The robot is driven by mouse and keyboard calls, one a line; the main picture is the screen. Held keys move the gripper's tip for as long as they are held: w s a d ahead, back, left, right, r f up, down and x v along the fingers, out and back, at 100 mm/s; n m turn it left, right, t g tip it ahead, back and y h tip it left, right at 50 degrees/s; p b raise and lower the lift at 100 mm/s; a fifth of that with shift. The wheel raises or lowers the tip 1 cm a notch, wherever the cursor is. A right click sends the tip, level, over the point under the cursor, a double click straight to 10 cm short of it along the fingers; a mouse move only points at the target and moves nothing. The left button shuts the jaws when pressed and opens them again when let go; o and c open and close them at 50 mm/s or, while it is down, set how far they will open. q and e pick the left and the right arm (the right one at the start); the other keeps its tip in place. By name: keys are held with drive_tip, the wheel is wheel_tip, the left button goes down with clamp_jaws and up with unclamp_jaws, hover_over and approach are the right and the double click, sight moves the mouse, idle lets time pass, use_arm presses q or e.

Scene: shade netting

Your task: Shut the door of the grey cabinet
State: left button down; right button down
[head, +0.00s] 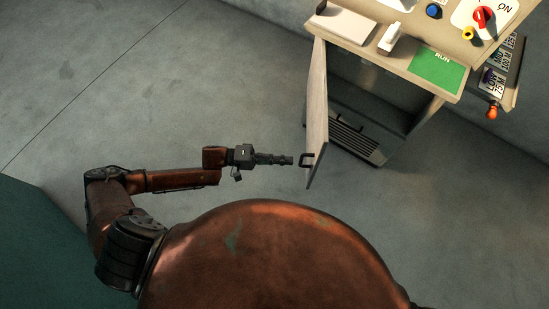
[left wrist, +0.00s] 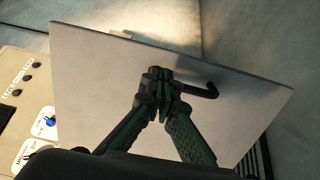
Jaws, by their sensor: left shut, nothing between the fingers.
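The grey cabinet (head: 436,100) stands at the upper right of the head view. Its door (head: 317,105) is swung wide open toward me, seen nearly edge-on, with a dark handle (head: 306,160) on its left face. My left gripper (head: 291,160) is shut and empty, just left of the handle. In the left wrist view the door's pale face (left wrist: 100,70) fills the middle. The shut fingertips (left wrist: 158,76) overlap the door face beside the dark handle (left wrist: 208,91); I cannot tell whether they touch. My right gripper is not in view.
A dark slatted unit (head: 350,137) sits low inside the cabinet. The floor (head: 190,80) to the left of the door is clear.

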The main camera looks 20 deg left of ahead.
sight(314, 162)
use_arm(q)
drive_tip(key=x, duration=0.7)
drive_tip(key=shift+b, duration=0.35)
